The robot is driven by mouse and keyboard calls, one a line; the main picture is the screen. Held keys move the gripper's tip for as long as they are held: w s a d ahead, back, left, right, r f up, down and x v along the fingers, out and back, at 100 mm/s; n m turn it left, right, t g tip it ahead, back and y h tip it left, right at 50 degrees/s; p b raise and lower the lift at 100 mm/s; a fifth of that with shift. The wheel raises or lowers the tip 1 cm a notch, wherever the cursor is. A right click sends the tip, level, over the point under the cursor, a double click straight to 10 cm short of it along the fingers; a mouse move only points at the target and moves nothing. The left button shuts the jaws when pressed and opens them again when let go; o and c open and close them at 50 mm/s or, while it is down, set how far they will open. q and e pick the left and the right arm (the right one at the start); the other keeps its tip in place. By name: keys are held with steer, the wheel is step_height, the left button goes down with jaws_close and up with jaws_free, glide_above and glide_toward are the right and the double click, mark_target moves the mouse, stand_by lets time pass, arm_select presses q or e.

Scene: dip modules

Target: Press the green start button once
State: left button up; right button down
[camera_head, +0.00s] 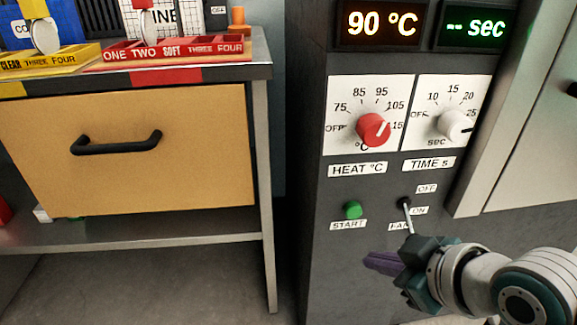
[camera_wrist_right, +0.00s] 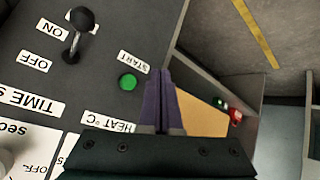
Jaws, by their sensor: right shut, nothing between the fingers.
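The green start button (camera_head: 353,210) sits on the dark machine panel, just above its START label (camera_head: 348,225). In the right wrist view the button (camera_wrist_right: 127,82) shows left of the fingertips, uncovered. My right gripper (camera_head: 372,262) is shut and empty, its purple fingers pointing left, below and to the right of the button in the head view. In the right wrist view the shut fingers (camera_wrist_right: 160,85) stand beside the button, apart from it in the picture; I cannot tell the depth gap. My left gripper is not in view.
A fan toggle lever (camera_head: 405,205) stands right of the button, near my right gripper. Above are a red heat knob (camera_head: 373,130) and a white time knob (camera_head: 453,124). The display (camera_head: 380,24) reads 90 °C. A bench with a drawer (camera_head: 190,180) stands left.

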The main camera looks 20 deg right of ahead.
mark_target(353, 210)
steer(key=w+d+b, duration=0.1)
steer(key=w+b, duration=0.2)
steer(key=w, duration=0.3)
steer(key=shift+w+d, duration=0.3)
steer(key=shift+w, duration=0.05)
stand_by(1.0)
steer(key=shift+w, duration=0.15)
stand_by(0.6)
steer(key=shift+w+d, duration=0.1)
steer(key=shift+w, duration=0.15)
